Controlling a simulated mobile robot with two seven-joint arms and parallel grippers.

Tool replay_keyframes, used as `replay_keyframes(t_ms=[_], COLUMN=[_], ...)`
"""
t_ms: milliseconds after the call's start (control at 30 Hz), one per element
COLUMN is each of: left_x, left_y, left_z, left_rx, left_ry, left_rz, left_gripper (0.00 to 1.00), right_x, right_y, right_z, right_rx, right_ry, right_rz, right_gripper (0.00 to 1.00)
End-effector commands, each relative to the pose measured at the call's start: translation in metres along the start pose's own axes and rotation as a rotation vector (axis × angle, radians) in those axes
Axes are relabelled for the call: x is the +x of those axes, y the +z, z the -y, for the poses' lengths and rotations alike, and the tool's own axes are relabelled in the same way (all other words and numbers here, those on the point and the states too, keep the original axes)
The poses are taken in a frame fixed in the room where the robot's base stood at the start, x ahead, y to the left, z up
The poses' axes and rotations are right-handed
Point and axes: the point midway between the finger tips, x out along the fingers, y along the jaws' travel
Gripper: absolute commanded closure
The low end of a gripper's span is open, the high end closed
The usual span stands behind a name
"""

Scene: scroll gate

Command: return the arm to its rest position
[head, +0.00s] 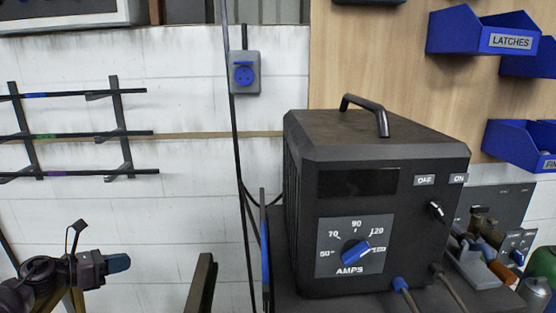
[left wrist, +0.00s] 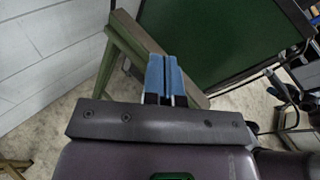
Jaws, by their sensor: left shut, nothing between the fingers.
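My left gripper (head: 117,263) is at the lower left of the head view, in front of the white block wall. Its blue fingertips point to the right and touch nothing. The left wrist view shows the two blue fingers (left wrist: 165,78) pressed together, with nothing between them. Part of my left arm shows behind the gripper at the lower left edge of the head view. My right gripper is in neither view.
A black welding machine (head: 345,160) with an AMPS dial stands on a dark surface at the right. A wall rack (head: 120,130) holds rods above my left gripper. Blue bins (head: 470,35) hang on a wooden panel. A green panel (left wrist: 225,40) lies beyond the fingers.

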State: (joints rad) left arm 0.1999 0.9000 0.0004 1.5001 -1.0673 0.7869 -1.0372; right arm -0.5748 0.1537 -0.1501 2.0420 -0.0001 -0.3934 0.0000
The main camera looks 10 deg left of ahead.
Motion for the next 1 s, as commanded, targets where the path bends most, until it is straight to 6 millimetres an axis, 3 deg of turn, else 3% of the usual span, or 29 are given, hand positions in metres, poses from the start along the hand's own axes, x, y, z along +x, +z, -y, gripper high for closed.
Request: replay_keyframes(t_ms=[200,433,600,833,1000], left_x=[-0.013,-0.043,-0.061,-0.077,-0.061], left_y=[0.049,0.060,0.047,0.017,-0.042], left_z=[-0.040,-0.091,-0.118,-0.137,-0.108], left_rx=[-0.579,-1.222,-1.609,-2.019,-2.111], left_ry=[0.157,0.267,0.322,0.388,0.418], left_rz=[0.375,0.747,0.962,1.192,1.142], left_gripper=[1.00,1.00,1.00,1.00,1.00], right_x=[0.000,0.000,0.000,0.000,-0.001], right_y=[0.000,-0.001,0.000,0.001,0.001], right_z=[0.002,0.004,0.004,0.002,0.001], right_rx=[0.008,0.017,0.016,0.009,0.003], right_ry=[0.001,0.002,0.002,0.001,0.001], right_rz=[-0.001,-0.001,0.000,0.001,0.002], right_gripper=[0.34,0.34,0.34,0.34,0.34])
